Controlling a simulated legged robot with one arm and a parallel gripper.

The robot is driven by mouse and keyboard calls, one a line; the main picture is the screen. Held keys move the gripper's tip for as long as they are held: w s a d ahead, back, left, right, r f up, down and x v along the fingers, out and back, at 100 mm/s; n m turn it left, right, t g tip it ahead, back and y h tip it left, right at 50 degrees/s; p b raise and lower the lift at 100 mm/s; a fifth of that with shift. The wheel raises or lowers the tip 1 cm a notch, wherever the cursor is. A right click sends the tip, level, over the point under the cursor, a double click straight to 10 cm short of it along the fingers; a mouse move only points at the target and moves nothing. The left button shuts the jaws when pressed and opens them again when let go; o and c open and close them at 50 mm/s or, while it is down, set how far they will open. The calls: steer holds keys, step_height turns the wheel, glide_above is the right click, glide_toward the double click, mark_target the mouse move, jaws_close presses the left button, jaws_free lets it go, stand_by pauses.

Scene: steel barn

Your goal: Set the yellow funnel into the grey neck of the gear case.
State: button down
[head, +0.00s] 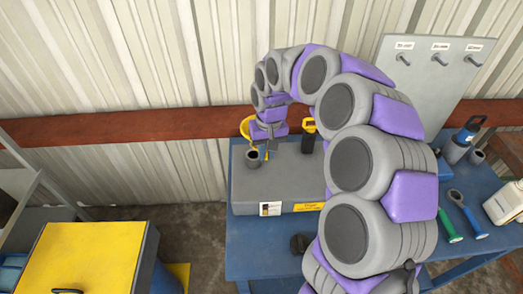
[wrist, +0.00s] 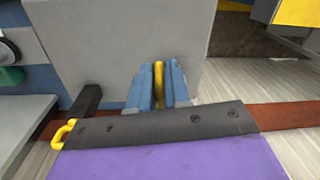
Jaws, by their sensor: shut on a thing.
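The gear case (head: 285,172) is a grey box on the blue bench. Its dark grey neck (head: 254,158) stands upright at the left end of its top. My gripper (head: 267,153) is shut on the yellow funnel (head: 267,156), just right of the neck in the head view. In the wrist view a narrow yellow part of the funnel (wrist: 158,85) shows between the blue fingers (wrist: 159,88). A yellow curved rim shows left of my wrist; I cannot tell if it belongs to the funnel. The neck is hidden in the wrist view.
A black piece with a yellow handle (head: 309,133) stands on the case, right of my gripper. A grey pegboard (head: 440,70) stands at the back right. Tools and a white jug (head: 505,205) are on the right bench. A yellow-topped cabinet (head: 80,255) is at front left.

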steer(key=shift+a+f, duration=0.1)
steer(key=shift+f, duration=0.2)
steer(key=shift+a+f, duration=0.15)
steer(key=shift+f, duration=0.4)
steer(key=shift+a+r+p, duration=0.25)
steer(key=shift+r+p, duration=0.05)
steer(key=shift+r, duration=0.6)
stand_by(0.5)
steer(key=shift+d, duration=0.1)
